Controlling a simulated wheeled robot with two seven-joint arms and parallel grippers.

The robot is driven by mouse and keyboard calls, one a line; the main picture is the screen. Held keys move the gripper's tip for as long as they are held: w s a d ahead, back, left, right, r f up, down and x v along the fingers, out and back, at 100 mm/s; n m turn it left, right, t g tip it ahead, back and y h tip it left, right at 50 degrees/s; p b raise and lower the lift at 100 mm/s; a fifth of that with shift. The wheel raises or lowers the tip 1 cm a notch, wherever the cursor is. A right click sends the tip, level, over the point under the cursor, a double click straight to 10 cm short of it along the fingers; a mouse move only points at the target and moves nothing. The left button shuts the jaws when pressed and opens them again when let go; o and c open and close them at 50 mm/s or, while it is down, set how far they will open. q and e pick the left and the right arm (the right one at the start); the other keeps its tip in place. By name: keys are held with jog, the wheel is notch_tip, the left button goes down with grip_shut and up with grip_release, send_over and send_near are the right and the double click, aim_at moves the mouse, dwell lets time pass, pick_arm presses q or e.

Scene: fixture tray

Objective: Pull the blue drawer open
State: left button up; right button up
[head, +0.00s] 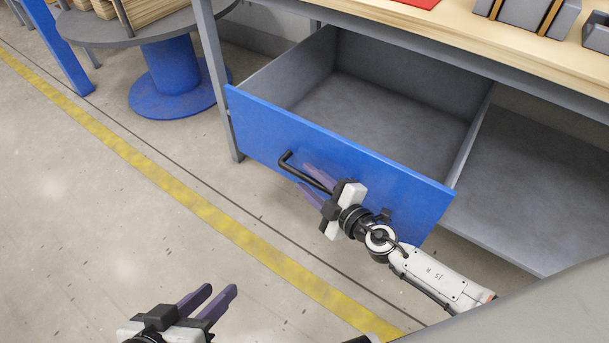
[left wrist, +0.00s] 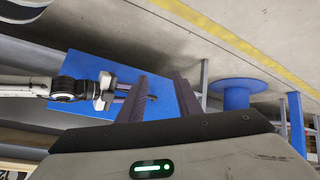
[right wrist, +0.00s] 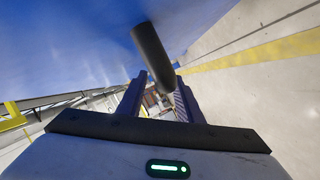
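The blue drawer (head: 262,125) is pulled well out from under the workbench, and its empty grey inside shows. Its black bar handle (head: 308,174) is on the blue front; the bar also shows in the right wrist view (right wrist: 150,52). My right gripper (head: 311,183) is at the handle, its fingers open on either side of the bar, with a gap visible beside it in the right wrist view. My left gripper (head: 212,297) is open and empty, low in the head view, apart from the drawer. The blue front also shows in the left wrist view (left wrist: 88,68).
The wooden benchtop (head: 460,32) above the drawer carries a red sheet (head: 415,3) and grey blocks. A grey lower shelf (head: 545,185) lies right of the drawer. A round table with a blue pedestal (head: 172,70) stands at the back left. The floor before the drawer is clear.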

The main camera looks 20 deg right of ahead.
jog(key=shift+x, duration=0.95)
pick_arm(q)
jog(key=shift+w+d+r, duration=0.15)
jog(key=shift+w+r, duration=0.1)
jog(key=shift+r, duration=0.25)
pick_arm(e)
jog(key=shift+w, duration=0.1)
